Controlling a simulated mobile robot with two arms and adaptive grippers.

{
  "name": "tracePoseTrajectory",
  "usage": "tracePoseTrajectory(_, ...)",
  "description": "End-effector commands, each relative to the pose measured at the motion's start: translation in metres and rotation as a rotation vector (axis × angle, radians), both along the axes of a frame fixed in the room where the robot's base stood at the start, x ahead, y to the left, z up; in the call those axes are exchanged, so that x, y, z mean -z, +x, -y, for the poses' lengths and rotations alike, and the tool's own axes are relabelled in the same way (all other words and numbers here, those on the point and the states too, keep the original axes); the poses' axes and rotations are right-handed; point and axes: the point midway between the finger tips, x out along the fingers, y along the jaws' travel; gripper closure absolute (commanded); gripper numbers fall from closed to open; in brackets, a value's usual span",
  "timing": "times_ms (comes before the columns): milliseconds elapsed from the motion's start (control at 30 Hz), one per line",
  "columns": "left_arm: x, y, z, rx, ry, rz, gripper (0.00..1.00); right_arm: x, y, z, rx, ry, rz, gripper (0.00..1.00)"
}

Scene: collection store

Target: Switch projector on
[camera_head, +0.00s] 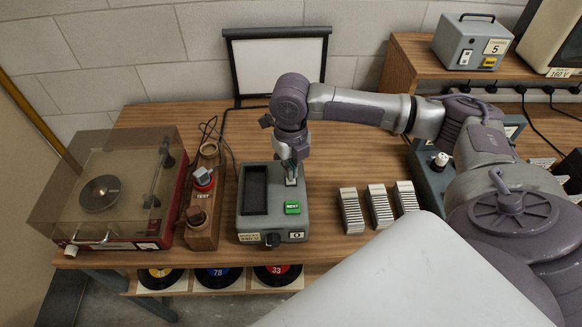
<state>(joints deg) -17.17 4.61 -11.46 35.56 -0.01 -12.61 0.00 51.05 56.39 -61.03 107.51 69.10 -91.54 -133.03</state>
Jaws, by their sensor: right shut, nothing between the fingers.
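The projector (257,231) is a grey-green box on the wooden table, with a dark slot on its left half and a green NEXT button (292,207). A small light lever or switch (292,182) shows on its top, right at my right gripper. A dark knob and small labels are on its front face. My right gripper (291,172) points down over the top right of the projector, shut and empty, with its tips at or just above the switch. I cannot tell whether they touch it. My left gripper is not in view.
A record player (118,243) with a clear lid stands at the left. Beside it is a wooden block with a red TEST button (203,178). Slide stacks (351,211) stand right of the projector. A small screen (277,68) stands behind. A grey box (470,43) sits on a raised shelf.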

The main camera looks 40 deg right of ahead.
Motion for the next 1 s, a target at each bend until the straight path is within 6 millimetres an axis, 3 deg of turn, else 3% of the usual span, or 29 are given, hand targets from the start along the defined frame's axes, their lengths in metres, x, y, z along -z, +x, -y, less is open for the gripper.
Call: tracePoseTrajectory(1000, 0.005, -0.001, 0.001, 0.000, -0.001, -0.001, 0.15, 0.016, 0.000, 0.000, 0.000, 0.000, -0.001, 1.00)
